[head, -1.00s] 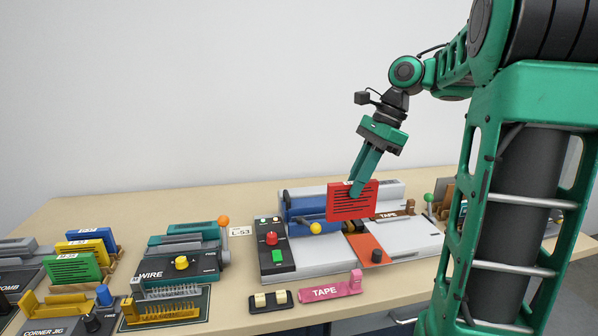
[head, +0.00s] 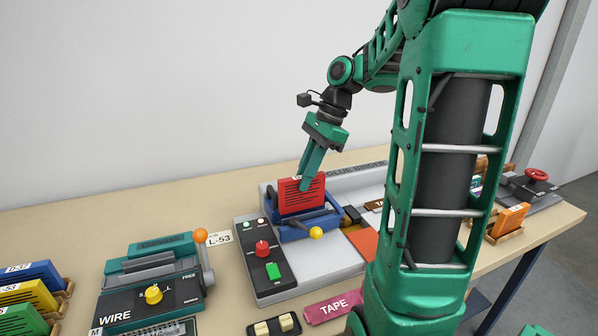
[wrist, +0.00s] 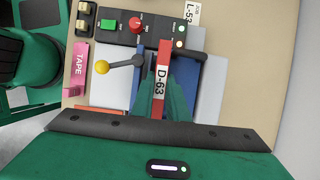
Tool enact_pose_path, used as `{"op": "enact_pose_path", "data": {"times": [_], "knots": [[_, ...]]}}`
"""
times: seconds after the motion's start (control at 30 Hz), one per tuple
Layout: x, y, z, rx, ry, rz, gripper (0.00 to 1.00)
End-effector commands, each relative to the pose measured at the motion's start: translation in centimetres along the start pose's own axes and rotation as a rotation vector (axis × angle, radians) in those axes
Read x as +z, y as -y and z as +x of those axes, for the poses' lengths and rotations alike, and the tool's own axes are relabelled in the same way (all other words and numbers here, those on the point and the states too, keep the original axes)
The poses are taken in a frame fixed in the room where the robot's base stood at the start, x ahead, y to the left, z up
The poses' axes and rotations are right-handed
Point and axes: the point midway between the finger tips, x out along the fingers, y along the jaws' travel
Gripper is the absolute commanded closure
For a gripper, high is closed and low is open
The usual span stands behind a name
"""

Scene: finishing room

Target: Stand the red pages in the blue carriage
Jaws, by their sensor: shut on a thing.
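The red pages (head: 302,196) stand upright in the head view, their lower edge down inside the blue carriage (head: 310,222). My gripper (head: 305,180) is shut on their upper edge. In the wrist view the red pages (wrist: 160,82) show from above as a narrow strip labelled D-63, between the walls of the blue carriage (wrist: 187,80). The carriage has a lever with a yellow knob (head: 316,233), also seen in the wrist view (wrist: 101,67). Whether the pages rest on the carriage floor is hidden.
A control panel with a red knob (head: 262,248) and green button (head: 273,271) is left of the carriage. A pink TAPE piece (head: 332,306) lies in front. The teal WIRE machine (head: 150,280) stands at left. Bare table lies behind it.

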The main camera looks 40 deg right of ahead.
Motion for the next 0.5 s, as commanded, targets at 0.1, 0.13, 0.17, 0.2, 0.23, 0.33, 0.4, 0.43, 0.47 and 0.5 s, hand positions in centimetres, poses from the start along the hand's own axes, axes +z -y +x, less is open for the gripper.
{"op": "enact_pose_path", "data": {"times": [0.1,0.13,0.17,0.2,0.23,0.33,0.4,0.43,0.47,0.5], "knots": [[-0.6,0.0,1.0,0.0,0.001,0.005,1.0],[-0.7,0.0,1.3,0.0,0.001,0.005,1.0],[-0.9,-0.1,1.5,0.001,0.0,0.005,1.0],[-1.1,-0.1,1.9,0.001,0.0,0.006,1.0],[-1.2,-0.1,2.1,0.001,0.0,0.007,1.0],[-1.6,0.0,2.9,-0.001,0.001,0.008,1.0],[-1.8,-0.1,3.3,-0.001,0.001,0.007,1.0],[-1.9,0.0,3.5,-0.001,0.0,0.006,1.0],[-2.0,0.0,3.6,-0.002,0.0,0.007,1.0],[-2.0,0.0,3.8,-0.003,0.0,0.007,1.0]]}}
